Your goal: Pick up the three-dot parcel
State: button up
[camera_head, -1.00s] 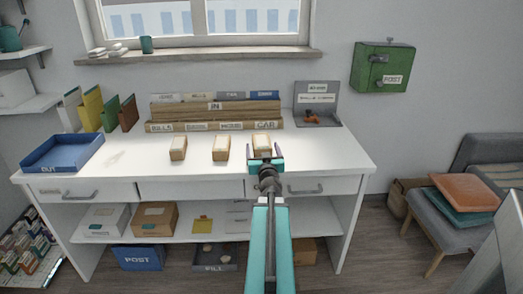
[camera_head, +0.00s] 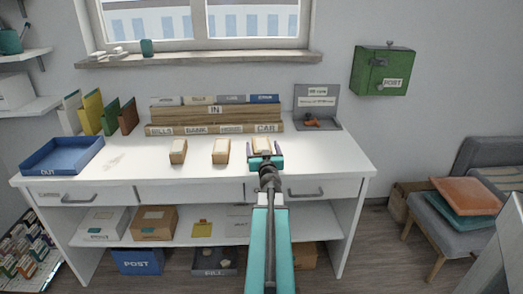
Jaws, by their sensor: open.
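Three small tan parcels stand in a row on the white desk: a left parcel (camera_head: 178,151), a middle parcel (camera_head: 221,151) and a right parcel (camera_head: 262,145). Any dots on them are too small to make out, so I cannot tell which is the three-dot parcel. My gripper (camera_head: 265,155) is open at the right parcel, with one finger to each side of it in the picture. The gripper hides the parcel's lower front. I cannot tell whether the fingers touch it.
The white desk (camera_head: 320,165) has clear room right of my gripper. A blue OUT tray (camera_head: 62,168) sits at the left. A wooden IN sorter (camera_head: 214,119) stands behind the parcels. A grey stand (camera_head: 317,117) is at the back right.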

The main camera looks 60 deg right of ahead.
jog(key=shift+x, duration=1.2)
jog(key=c, duration=1.3)
jog(key=shift+r, duration=0.1)
